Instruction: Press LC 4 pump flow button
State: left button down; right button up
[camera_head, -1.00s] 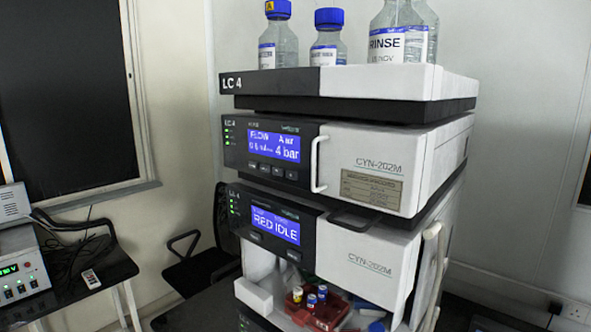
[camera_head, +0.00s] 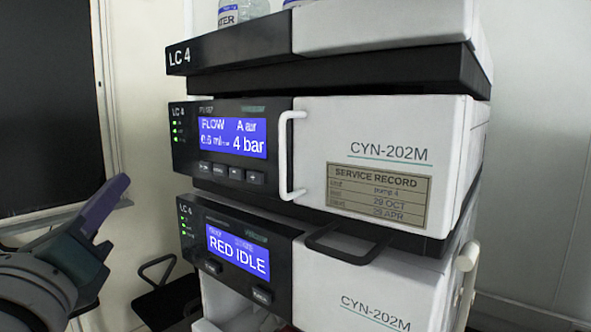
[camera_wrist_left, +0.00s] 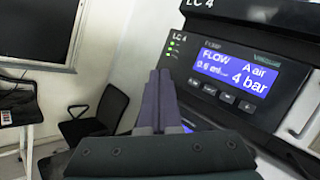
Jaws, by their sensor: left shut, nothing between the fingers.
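The LC 4 pump (camera_head: 390,130) is the upper module of the stack, with a dark left panel and a white door. Its blue screen (camera_head: 232,138) reads FLOW, A air and 4 bar. A row of several small dark buttons (camera_head: 232,174) runs below the screen; their labels are too small to read surely. My left gripper (camera_head: 120,186) is at the left in the head view, shut and empty, apart from the panel and left of it. In the left wrist view its fingers (camera_wrist_left: 160,84) point up toward the pump, beside the panel's lower left. My right gripper is not in view.
A lower module (camera_head: 238,252) reads RED IDLE. A white handle (camera_head: 291,155) and a dark loop handle (camera_head: 345,244) stick out from the stack. A tray with bottles (camera_head: 238,10) is on top. A dark chair (camera_wrist_left: 95,117) stands behind at the left.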

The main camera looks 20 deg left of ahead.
aim_at(206, 167)
pick_arm(q)
jog(key=shift+s, duration=0.1)
jog(key=w+d+b, duration=0.1)
jog(key=w+d, duration=0.2)
jog(key=w, duration=0.5)
jog(key=shift+d, duration=0.2)
jog(key=shift+w, duration=0.1)
dwell(1.3)
jog(key=shift+w, duration=0.15)
dwell(0.7)
jog(key=shift+w+d+b, duration=0.15)
jog(key=shift+w+b, duration=0.1)
jog(key=shift+b, duration=0.05)
